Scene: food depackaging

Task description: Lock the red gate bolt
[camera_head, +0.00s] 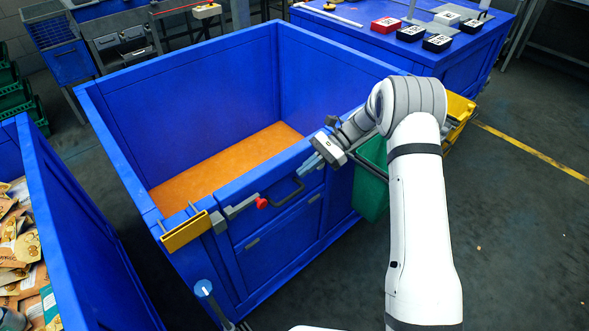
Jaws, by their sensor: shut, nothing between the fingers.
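The red gate bolt knob (261,203) sits on the upper front edge of the blue bin's gate (275,228). It is at the end of a grey metal latch bar (240,207) that runs left towards a grey bracket and a yellow plate (186,232). My gripper (307,166) is shut and empty, near the top edge of the gate. It is to the right of and above the red knob in the picture, clearly apart from it.
The blue bin (181,92) has a bare orange floor (230,161). A green container (371,178) and a yellow one (459,112) are at its right, partly behind my arm. Another blue bin (62,218) with packages stands left. A blue table (357,35) is behind.

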